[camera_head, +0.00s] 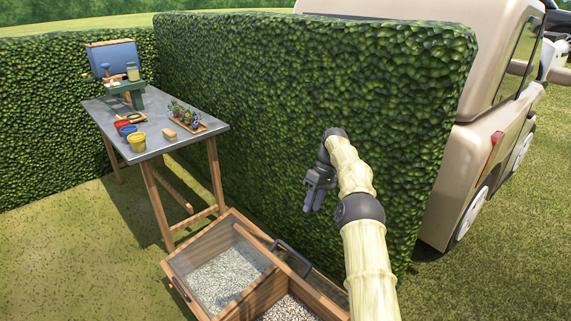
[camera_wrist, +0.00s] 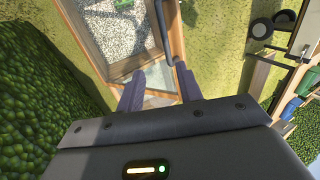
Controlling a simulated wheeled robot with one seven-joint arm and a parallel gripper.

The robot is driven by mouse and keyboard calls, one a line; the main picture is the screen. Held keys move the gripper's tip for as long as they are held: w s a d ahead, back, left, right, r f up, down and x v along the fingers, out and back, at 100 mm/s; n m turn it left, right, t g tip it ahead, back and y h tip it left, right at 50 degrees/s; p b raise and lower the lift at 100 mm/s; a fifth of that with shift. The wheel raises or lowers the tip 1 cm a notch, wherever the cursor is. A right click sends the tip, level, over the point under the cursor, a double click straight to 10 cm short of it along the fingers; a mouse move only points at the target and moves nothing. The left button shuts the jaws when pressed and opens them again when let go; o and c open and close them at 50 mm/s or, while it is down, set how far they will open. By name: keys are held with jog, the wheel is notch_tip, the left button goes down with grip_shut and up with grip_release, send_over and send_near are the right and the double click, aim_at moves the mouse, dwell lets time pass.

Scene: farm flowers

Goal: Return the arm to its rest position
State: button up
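My arm (camera_head: 368,255) reaches up from the bottom of the head view, bends at a dark joint and ends in my gripper (camera_head: 314,198), which hangs fingers-down in front of the hedge. In the wrist view my gripper (camera_wrist: 158,82) has its two fingers apart with nothing held between them. The wooden box (camera_wrist: 95,35) lies beyond the fingertips. My gripper appears apart from the hedge and box in the head view, though the exact gap to the hedge cannot be told.
The tall hedge (camera_head: 300,90) stands behind my arm. The wooden box with gravel (camera_head: 180,262) is low at bottom centre. A metal-topped table (camera_head: 165,140) at left holds pots, a plant tray (camera_head: 197,128) and a green stand. A beige vehicle (camera_head: 475,150) is at right. Grass is open at lower left.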

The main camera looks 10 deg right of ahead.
jog(key=s+a+r+m+t+h, duration=0.2)
jog(key=s+a+r+h, duration=0.15)
jog(key=s+a, duration=0.4)
jog(key=s+d+f+m+t, duration=0.1)
jog(key=s+m+t, duration=0.1)
jog(key=s, duration=1.1)
jog(key=s+f+m+t, duration=0.1)
jog(key=s+m, duration=0.2)
jog(key=s, duration=1.1)
jog(key=w+p+v, duration=0.2)
jog(key=p+v, duration=1.1)
jog(key=shift+w+a+r, duration=0.25)
jog(key=shift+w, duration=0.2)
jog(key=shift+h, duration=0.25)
